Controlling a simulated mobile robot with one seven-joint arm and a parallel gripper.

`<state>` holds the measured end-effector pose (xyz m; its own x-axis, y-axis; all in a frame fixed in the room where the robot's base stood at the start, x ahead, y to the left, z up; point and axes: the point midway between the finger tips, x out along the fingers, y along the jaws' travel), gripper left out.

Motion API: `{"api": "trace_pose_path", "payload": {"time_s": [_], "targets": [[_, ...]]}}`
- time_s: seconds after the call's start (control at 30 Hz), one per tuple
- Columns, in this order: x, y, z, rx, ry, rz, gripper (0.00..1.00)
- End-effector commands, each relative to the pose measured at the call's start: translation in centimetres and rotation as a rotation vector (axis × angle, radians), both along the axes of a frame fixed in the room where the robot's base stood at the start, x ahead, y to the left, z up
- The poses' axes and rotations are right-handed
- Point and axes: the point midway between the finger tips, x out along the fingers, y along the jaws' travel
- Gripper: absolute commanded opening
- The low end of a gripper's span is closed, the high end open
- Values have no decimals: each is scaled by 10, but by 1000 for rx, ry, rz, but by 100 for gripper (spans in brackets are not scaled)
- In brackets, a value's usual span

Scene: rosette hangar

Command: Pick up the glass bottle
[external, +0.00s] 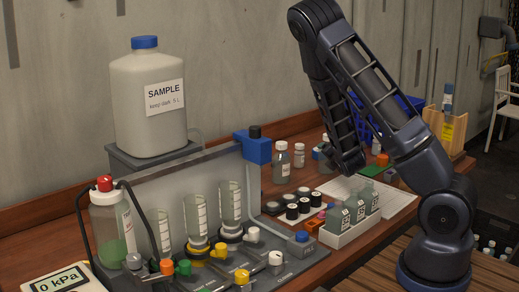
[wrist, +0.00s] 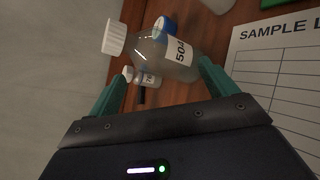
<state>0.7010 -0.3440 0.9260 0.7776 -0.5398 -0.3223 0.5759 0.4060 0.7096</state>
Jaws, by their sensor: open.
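A clear glass bottle (wrist: 152,46) with a white ribbed cap and a label reading "504" shows in the wrist view, just ahead of and between my fingertips. My gripper (wrist: 163,69) is open, with one teal finger on each side of the bottle's lower outline. I cannot tell whether either finger touches it. In the external view my gripper (external: 350,170) points down at the back of the bench, and its fingertips are hard to make out. A pale-capped bottle (external: 325,151) stands beside it there, partly hidden by my arm.
A smaller white-capped bottle (wrist: 146,78) and a blue-capped item (wrist: 164,24) are close by. A printed sample sheet (wrist: 275,70) lies to the right.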

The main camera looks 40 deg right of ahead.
Motion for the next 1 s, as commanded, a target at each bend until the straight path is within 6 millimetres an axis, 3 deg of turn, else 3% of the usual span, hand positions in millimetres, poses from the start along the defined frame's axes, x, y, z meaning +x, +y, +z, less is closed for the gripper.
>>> {"api": "trace_pose_path", "payload": {"time_s": [0.33, 0.7, 1.0], "targets": [[-1, -18, -12, -393, 71, 137, 85], [-2, -20, -15, -768, 129, 273, 85], [2, -20, -14, -888, 140, 318, 85]]}}
